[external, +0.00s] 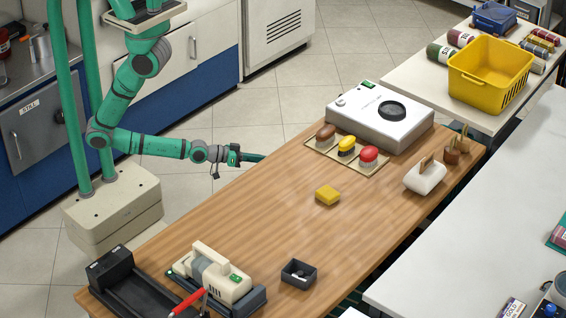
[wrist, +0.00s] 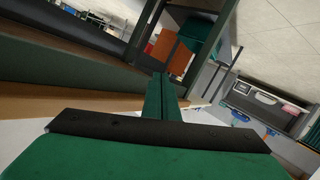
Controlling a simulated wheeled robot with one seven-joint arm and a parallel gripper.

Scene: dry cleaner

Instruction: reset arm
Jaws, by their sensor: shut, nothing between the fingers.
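My green arm reaches out from the left in the external view, its forearm roughly level. My gripper (external: 262,158) is shut and empty, near the left long edge of the wooden table (external: 255,215), pointing right. In the wrist view my gripper (wrist: 162,78) shows as two green fingers pressed together with nothing between them. A wooden edge, cut off at the left of the wrist view, lies close beside the fingers. I cannot tell the exact height of the fingertips above the table top.
On the table are a yellow block (external: 328,195), three brushes on a tan mat (external: 320,154), a white device (external: 380,114), a white roll (external: 425,176), a small dark box (external: 298,273), a cream machine (external: 215,272) and a black tray (external: 125,285). A yellow basket (external: 490,74) stands behind. The table's middle is mostly clear.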

